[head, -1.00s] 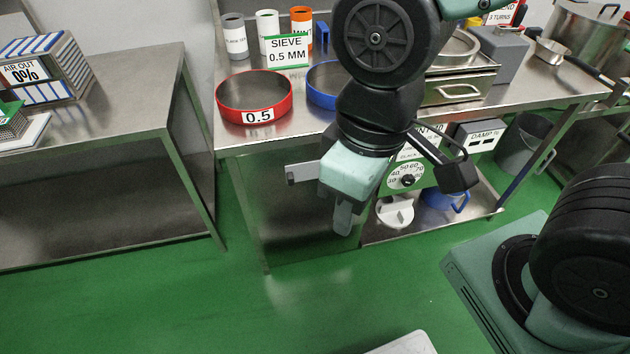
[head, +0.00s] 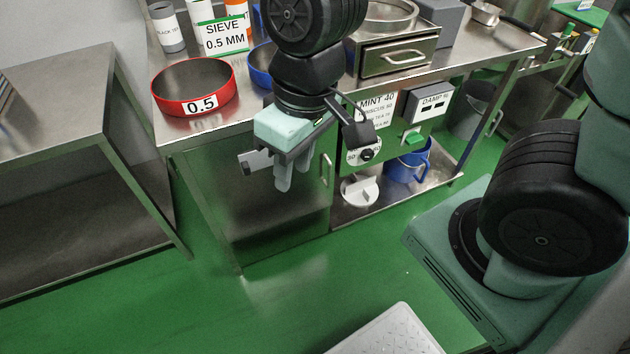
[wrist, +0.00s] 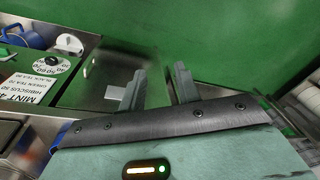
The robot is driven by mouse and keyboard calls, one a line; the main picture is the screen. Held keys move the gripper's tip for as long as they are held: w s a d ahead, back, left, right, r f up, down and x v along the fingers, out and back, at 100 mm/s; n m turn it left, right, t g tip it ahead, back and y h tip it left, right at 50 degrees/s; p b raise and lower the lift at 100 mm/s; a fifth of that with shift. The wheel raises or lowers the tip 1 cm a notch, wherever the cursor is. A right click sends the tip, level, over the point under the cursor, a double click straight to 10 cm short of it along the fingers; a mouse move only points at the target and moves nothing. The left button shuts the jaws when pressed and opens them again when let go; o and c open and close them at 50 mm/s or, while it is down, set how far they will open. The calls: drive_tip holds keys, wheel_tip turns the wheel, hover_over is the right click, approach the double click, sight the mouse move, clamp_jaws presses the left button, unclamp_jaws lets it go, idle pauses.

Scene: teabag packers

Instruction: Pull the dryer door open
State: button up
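The dryer door (head: 285,222) is a brushed steel panel under the bench, and it looks closed. Its vertical bar handle (head: 326,170) is near the door's right edge. The door also shows in the wrist view (wrist: 108,76), with the thin handle (wrist: 88,70) at its left. My gripper (head: 287,184) hangs in front of the door, left of the handle and apart from it. In the wrist view my gripper (wrist: 160,72) is open, with nothing between its fingers. The green dryer control panel with its dial (head: 366,154) is right of the door.
A red 0.5 sieve (head: 194,88) and a small steel box with a handle (head: 398,58) stand on the bench. A blue jug (head: 408,163) and a white item (head: 359,191) are on the lower shelf. Green floor (head: 290,290) before the door is clear.

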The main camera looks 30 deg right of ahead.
drive_tip(key=w+d+f+m+t+b, duration=0.1)
drive_tip(key=w+d+f+m+b, duration=0.2)
drive_tip(key=w+d+f+b, duration=0.25)
drive_tip(key=w+d+f+m+t+b, duration=0.1)
drive_tip(key=w+d+f+m+b, duration=0.1)
drive_tip(key=w+d+f, duration=0.5)
drive_tip(key=m+t+h+b, duration=0.2)
drive_tip(key=m+h+b, duration=0.1)
drive_tip(key=m+b, duration=0.15)
approach(330, 170)
drive_tip(key=shift+n, duration=0.45)
drive_tip(key=b+x, duration=0.6)
drive_tip(key=x, duration=0.5)
drive_tip(key=shift+w+f, duration=0.1)
drive_tip(key=shift+f, duration=0.15)
clamp_jaws()
